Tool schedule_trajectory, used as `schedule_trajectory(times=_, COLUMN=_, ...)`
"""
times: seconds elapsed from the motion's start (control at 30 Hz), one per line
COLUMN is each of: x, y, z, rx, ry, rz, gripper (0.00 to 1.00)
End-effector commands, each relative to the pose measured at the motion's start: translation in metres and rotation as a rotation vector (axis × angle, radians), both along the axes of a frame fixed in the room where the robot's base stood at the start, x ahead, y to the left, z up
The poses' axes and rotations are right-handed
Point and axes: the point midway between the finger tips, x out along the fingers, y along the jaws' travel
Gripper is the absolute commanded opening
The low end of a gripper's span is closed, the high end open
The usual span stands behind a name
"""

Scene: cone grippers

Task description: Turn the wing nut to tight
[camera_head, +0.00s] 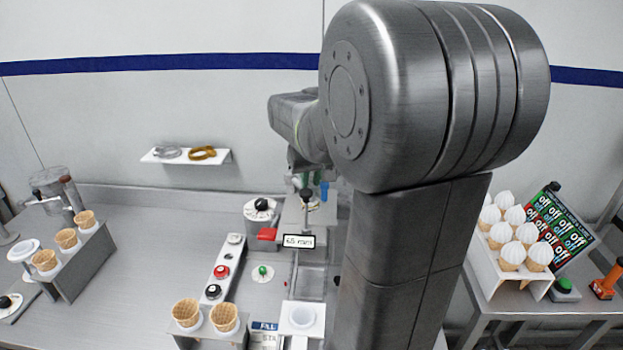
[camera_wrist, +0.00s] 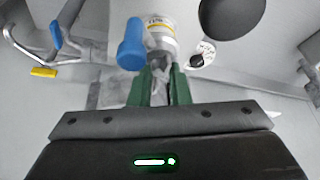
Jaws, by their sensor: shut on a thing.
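In the wrist view, the two green fingers of my gripper (camera_wrist: 160,88) are close together, with a small grey metal piece (camera_wrist: 160,72) between them. It appears to be the wing nut, though its wings and its tight or loose position are too small to read. Just beyond it is a pale cylinder with a yellow-marked label (camera_wrist: 158,28). A blue rounded handle (camera_wrist: 131,48) stands just left of the fingers. In the head view, my arm hides most of the gripper and the wing nut; a bit of blue (camera_head: 324,191) shows below the wrist.
In the wrist view, a black ball (camera_wrist: 226,14) is near on the right, and a dial (camera_wrist: 201,54) lies beyond. Cones (camera_head: 186,313) stand in front.

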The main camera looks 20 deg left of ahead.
Motion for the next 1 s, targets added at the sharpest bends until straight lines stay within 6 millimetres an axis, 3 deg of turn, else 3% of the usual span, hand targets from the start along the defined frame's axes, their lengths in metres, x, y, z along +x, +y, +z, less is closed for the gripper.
schedule_trajectory(times=0.3, x=0.000, y=0.000, z=0.000, rx=0.000, ry=-0.001, rz=-0.009, gripper=0.00)
schedule_trajectory(times=0.33, x=0.000, y=0.000, z=0.000, rx=0.001, ry=-0.001, rz=-0.009, gripper=0.20)
schedule_trajectory(times=0.43, x=0.000, y=0.000, z=0.000, rx=0.001, ry=-0.001, rz=-0.009, gripper=0.38)
schedule_trajectory(times=0.77, x=-0.001, y=-0.001, z=0.003, rx=0.001, ry=-0.001, rz=-0.009, gripper=0.38)
schedule_trajectory(times=1.0, x=-0.012, y=-0.009, z=0.038, rx=0.005, ry=-0.006, rz=-0.009, gripper=0.38)
